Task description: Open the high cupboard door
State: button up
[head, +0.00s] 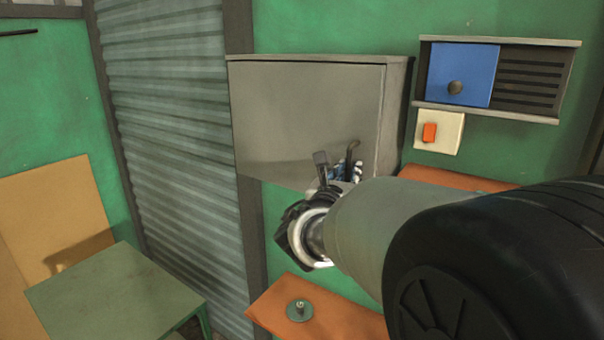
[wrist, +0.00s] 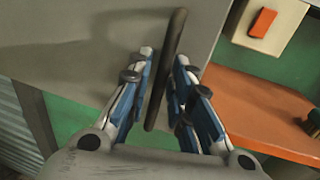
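The high cupboard is a grey box on the green wall in the head view, and its flat front door (head: 305,110) looks shut. The door also fills the upper left of the wrist view (wrist: 75,45). A dark bar handle (wrist: 172,50) stands at the door's lower right; its top shows in the head view (head: 352,147). My gripper (head: 337,168) is at the door's lower right. In the wrist view its blue fingers (wrist: 164,70) are apart, one on each side of the handle, with narrow gaps visible. The handle's lower end lies between the fingers.
Right of the cupboard are a blue panel (head: 463,75) beside dark slats and a white plate with an orange switch (head: 429,132). An orange shelf (head: 340,322) below holds a small round knobbed object (head: 299,310). A green table (head: 115,300) stands at lower left.

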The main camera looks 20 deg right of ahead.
grip_shut()
dwell(0.3)
jog(key=shift+a, duration=0.1)
